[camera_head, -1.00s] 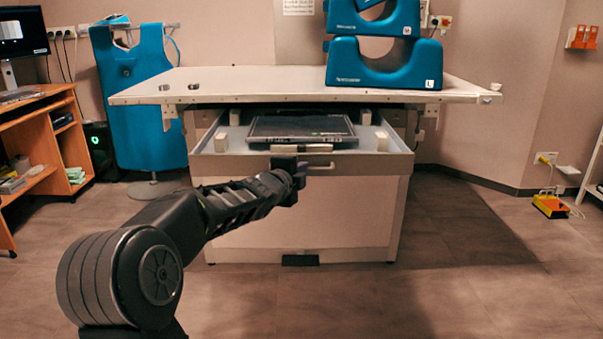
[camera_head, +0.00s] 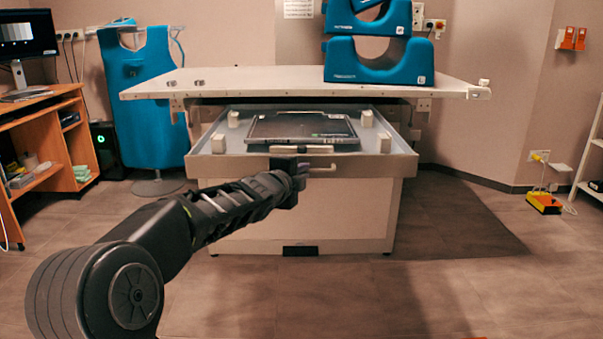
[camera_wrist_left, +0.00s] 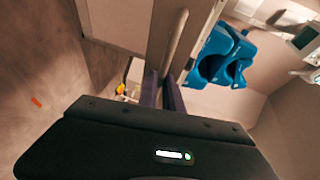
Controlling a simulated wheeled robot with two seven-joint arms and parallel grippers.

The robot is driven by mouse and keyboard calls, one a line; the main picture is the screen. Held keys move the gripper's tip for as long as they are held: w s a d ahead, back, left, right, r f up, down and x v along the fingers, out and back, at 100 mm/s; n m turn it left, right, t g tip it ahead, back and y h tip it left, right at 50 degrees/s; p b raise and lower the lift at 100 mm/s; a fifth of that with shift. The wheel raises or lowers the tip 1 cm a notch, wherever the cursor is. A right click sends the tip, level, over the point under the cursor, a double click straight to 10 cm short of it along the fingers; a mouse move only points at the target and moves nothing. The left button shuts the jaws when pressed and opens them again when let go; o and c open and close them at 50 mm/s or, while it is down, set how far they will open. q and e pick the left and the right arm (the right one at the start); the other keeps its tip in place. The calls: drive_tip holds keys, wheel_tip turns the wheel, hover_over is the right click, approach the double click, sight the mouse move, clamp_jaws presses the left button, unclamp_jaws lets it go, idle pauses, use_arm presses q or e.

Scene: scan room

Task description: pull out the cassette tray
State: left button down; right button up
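The cassette tray (camera_head: 228,165) is a pale drawer under the tabletop, standing well out toward me. A dark flat cassette (camera_head: 285,130) lies in it between light blocks. The tray's pale bar handle (camera_head: 322,170) is on its front, with its left part hidden behind my gripper. My left gripper (camera_head: 298,172) is at the handle. In the left wrist view, the purple fingers (camera_wrist_left: 161,92) are close on either side of the handle (camera_wrist_left: 175,38) and appear shut on it. My right gripper is not in view.
The white tabletop (camera_head: 250,82) overhangs the tray, with blue cushions (camera_head: 380,62) on it. A wooden desk (camera_head: 60,125) stands at the left, beside a blue apron (camera_head: 145,95). A yellow-orange pedal (camera_head: 543,203) lies at the right. Floor before the cabinet is clear.

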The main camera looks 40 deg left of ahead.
use_arm(q)
drive_tip(key=c, duration=1.5)
unclamp_jaws()
drive_tip(key=shift+r, duration=0.1)
drive_tip(key=v, duration=0.7)
drive_tip(key=shift+s+d+p, duration=0.15)
drive_tip(key=shift+s+p, duration=0.2)
